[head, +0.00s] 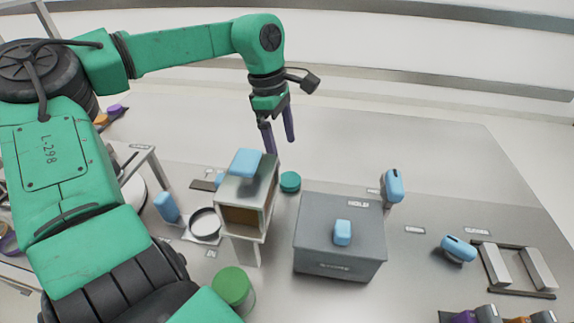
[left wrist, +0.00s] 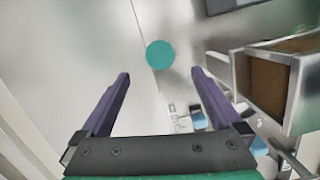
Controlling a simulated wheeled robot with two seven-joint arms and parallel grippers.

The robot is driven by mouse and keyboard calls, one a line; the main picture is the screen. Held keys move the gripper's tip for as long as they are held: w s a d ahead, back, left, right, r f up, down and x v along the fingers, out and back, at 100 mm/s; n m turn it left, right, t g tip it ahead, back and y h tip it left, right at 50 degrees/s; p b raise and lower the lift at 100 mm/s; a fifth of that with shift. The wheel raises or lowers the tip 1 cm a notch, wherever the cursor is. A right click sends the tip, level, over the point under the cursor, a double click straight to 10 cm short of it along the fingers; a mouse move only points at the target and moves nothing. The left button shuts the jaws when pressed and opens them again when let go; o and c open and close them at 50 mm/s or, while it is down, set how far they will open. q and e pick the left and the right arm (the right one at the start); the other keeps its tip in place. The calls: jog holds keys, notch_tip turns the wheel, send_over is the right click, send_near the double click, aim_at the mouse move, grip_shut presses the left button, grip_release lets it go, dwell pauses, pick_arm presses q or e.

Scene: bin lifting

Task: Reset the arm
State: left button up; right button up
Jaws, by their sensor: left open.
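My left gripper (head: 280,146) is raised above the table (head: 440,165) in the head view, behind the open-fronted box (head: 262,196). Its two purple fingers point down and are spread apart. In the left wrist view the left gripper (left wrist: 160,74) shows nothing between its fingers. A teal round piece (head: 290,181) lies on the table near the box, and in the left wrist view the teal piece (left wrist: 160,54) appears beyond the fingertips. My right gripper is not in view.
A grey box (head: 325,262) carries a light blue block (head: 342,232). Another blue block (head: 246,163) sits on the open-fronted box. A blue item (head: 393,186) and a blue rounded item (head: 459,248) stand to the right. A green cylinder (head: 232,286) is near the front. The back table is clear.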

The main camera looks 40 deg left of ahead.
pick_arm(q)
jog(key=shift+s+a+r, duration=0.1)
jog(key=shift+a+r, duration=0.05)
jog(key=shift+r, duration=0.8)
jog(key=shift+a+r, duration=0.15)
jog(key=shift+r, duration=0.75)
